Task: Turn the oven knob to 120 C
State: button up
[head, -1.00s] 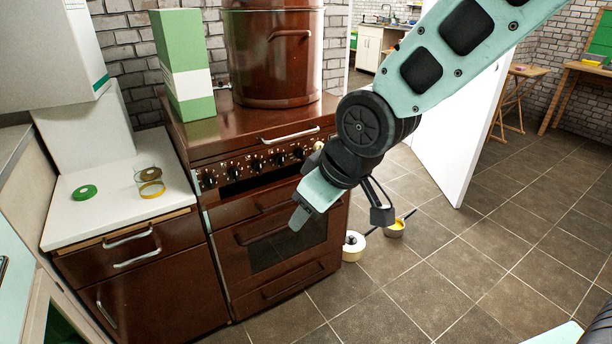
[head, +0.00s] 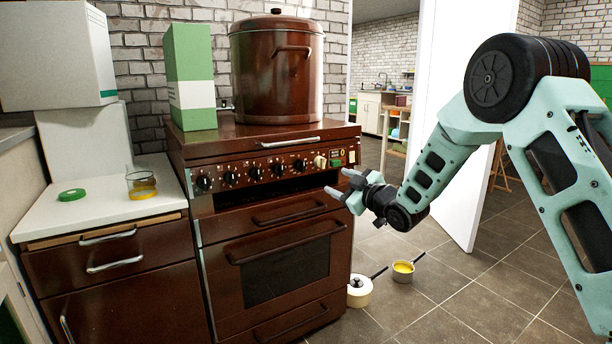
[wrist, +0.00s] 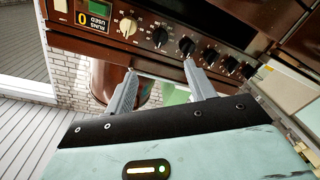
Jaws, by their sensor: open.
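The brown oven (head: 290,215) has a front control panel with a row of several black knobs, one of them (head: 277,169), and one cream knob (head: 320,161) at the right end. In the wrist view the cream knob (wrist: 127,27) is at upper left, with black knobs (wrist: 160,37) running to its right. Knob markings are too small to read, and I cannot tell which setting any knob points to. My gripper (head: 338,181) is open and empty, in front of and just below the panel's right end. In the wrist view its fingertips (wrist: 158,67) are apart, touching no knob.
A large brown pot (head: 277,80) and a green and white box (head: 191,80) stand on the oven. A green display (wrist: 97,14) is beside the cream knob. A white pan (head: 360,291) and a small pot (head: 403,271) lie on the floor beside the oven.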

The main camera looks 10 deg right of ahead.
aim_at(304, 167)
jog(key=b+x, duration=0.1)
jog(key=x, duration=1.5)
jog(key=shift+w+b, duration=0.1)
jog(key=shift+b, duration=0.3)
jog(key=shift+a, duration=0.1)
jog(key=c, duration=1)
